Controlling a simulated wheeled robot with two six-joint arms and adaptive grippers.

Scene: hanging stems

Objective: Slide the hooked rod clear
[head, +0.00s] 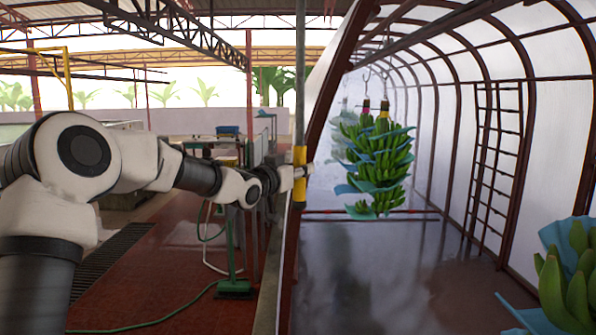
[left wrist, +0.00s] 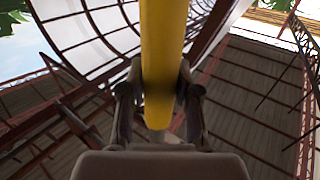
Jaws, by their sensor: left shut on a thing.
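A yellow rod (head: 299,194) stands upright near the middle of the head view. My left gripper (head: 303,172) is shut around it from the left. In the left wrist view the yellow rod (left wrist: 165,50) passes between the two fingers of the left gripper (left wrist: 158,105), which press on its sides. I cannot make out a hook on the rod. My right gripper is not in view.
Banana bunches (head: 378,165) with blue sheets hang from a hook right of the rod. More bananas (head: 570,275) are at the lower right. A slanted frame post (head: 325,85) rises close beside the rod. The grey floor (head: 390,270) is clear.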

